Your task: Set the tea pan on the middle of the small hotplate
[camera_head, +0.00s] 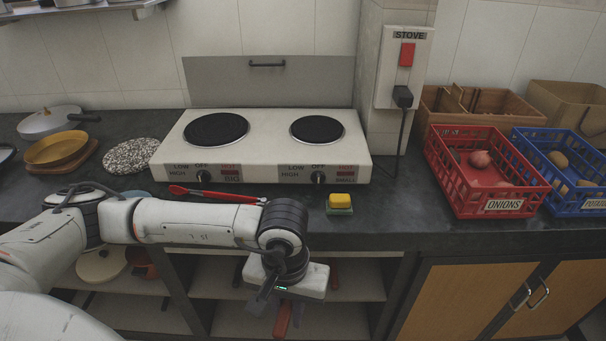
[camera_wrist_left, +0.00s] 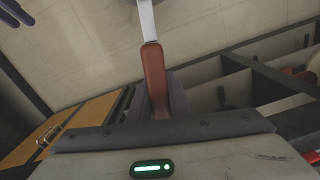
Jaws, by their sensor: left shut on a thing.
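The small hotplate (camera_head: 317,129) is the right-hand black disc on the white stove (camera_head: 265,135); nothing stands on it. My left gripper (camera_head: 281,308) hangs in front of the counter edge, below the stove, before the open shelves. It is shut on a red-brown handle (camera_wrist_left: 154,75), also visible in the head view (camera_head: 283,321). In the left wrist view a pale metal strip (camera_wrist_left: 147,20) runs from the handle out of the picture. The body it belongs to is out of view, so I cannot confirm it is the tea pan. My right gripper is not in view.
The big hotplate (camera_head: 216,130) is bare. Red tongs (camera_head: 215,194) and a yellow sponge (camera_head: 340,201) lie along the counter's front. A speckled round mat (camera_head: 131,156) and ochre dish (camera_head: 56,149) are left; red (camera_head: 484,199) and blue (camera_head: 575,193) crates are right.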

